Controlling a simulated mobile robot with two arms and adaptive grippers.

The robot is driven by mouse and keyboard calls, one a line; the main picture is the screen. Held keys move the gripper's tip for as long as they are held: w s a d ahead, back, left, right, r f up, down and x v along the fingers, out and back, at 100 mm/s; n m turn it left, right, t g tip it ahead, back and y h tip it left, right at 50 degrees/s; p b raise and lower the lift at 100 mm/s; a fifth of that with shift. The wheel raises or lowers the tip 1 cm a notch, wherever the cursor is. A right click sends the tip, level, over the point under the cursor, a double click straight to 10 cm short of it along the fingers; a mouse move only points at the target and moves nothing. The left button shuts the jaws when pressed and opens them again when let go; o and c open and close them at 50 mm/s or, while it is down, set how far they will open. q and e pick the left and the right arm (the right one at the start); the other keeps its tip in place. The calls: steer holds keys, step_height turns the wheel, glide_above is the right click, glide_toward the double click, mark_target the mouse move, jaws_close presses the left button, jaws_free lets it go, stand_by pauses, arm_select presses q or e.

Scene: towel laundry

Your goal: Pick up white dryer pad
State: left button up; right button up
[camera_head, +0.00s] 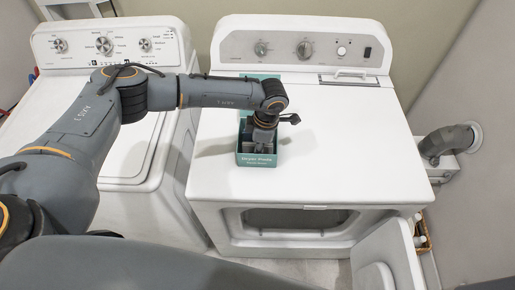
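A small teal box (257,159) with white lettering that seems to read "Dryer Pads" stands on top of the dryer, near its front left. My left arm reaches across from the left, and my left gripper (259,143) points down into the open top of the box. Its fingers are partly hidden by the box walls, so I cannot tell whether they are open, shut or touching a pad. No white dryer pad can be made out; the box's inside is mostly covered by the gripper. My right gripper is not in view.
The white dryer (345,150) has a broad clear top to the right of the box. Its door (385,262) hangs open at the lower right. A white washer (75,88) stands to the left under my arm. A grey vent duct (440,145) is at the right wall.

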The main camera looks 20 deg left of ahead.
arm_select(q)
steer(key=shift+f+b, duration=0.15)
steer(key=shift+b, duration=0.15)
steer(key=shift+c, duration=0.5)
steer(key=c, duration=0.4)
